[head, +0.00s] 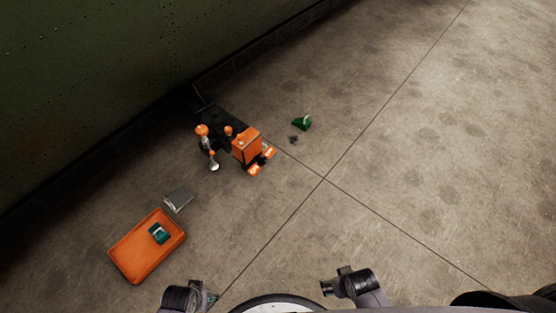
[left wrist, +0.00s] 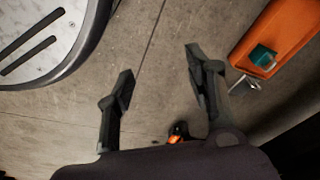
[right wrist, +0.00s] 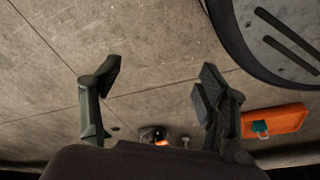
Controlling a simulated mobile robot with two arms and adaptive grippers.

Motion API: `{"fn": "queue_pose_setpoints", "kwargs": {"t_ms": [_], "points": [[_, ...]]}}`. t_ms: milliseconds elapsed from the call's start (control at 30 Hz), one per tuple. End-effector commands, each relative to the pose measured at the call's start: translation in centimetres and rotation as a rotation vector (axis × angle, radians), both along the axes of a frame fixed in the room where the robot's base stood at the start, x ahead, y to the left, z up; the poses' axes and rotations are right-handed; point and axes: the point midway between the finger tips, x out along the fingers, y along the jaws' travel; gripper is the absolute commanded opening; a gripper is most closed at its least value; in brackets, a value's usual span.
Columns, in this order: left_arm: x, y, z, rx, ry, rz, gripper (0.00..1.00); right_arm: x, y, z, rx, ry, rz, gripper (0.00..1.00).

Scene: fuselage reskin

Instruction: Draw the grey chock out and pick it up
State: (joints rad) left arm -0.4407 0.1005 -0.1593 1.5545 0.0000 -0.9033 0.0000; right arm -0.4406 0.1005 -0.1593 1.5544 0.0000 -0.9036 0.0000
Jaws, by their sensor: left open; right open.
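A grey flat-topped block (head: 178,200) lies on the floor just beyond an orange tray (head: 119,262); it also shows beside the tray in the left wrist view (left wrist: 244,86). A small dark grey piece (head: 294,140) lies near a green block (head: 302,124). I cannot tell for sure which grey piece is the chock. My left gripper (head: 213,298) is open and empty at the bottom edge, its fingers apart in the left wrist view (left wrist: 160,68). My right gripper (head: 325,288) is open and empty, and both are well away from the grey pieces.
A teal item (head: 160,233) lies in the tray. An orange machine (head: 246,147) stands on the floor by orange-topped posts (head: 202,131) and a dark base. A dark green riveted fuselage wall (head: 90,80) fills the upper left.

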Motion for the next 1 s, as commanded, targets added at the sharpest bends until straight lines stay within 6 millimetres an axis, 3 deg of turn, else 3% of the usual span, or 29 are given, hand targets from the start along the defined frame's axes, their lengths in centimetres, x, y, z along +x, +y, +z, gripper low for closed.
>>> {"fn": "queue_pose_setpoints", "kwargs": {"t_ms": [33, 200, 400, 500, 700, 1000], "points": [[-1.3, 0.2, 0.6, 0.002, 0.02, -0.002, 0.43, -1.3, -0.2, 0.6, -0.003, 0.02, 0.002, 0.68], [-6.5, 1.0, -1.6, 0.007, 0.058, -0.012, 0.33, -6.5, -1.0, -1.5, -0.007, 0.058, 0.012, 0.68], [-12.7, 2.1, -2.3, 0.012, 0.092, -0.019, 0.33, -12.7, -2.1, -2.3, -0.013, 0.092, 0.02, 0.68], [-14.9, 2.6, -2.3, 0.014, 0.101, -0.023, 0.33, -14.9, -2.6, -2.2, -0.015, 0.101, 0.023, 0.68], [-16.8, 3.0, -2.4, 0.016, 0.108, -0.026, 0.33, -16.8, -3.0, -2.4, -0.016, 0.108, 0.026, 0.68], [-16.9, 3.0, -2.5, 0.016, 0.109, -0.026, 0.33, -16.9, -3.0, -2.5, -0.016, 0.109, 0.026, 0.65]]}}
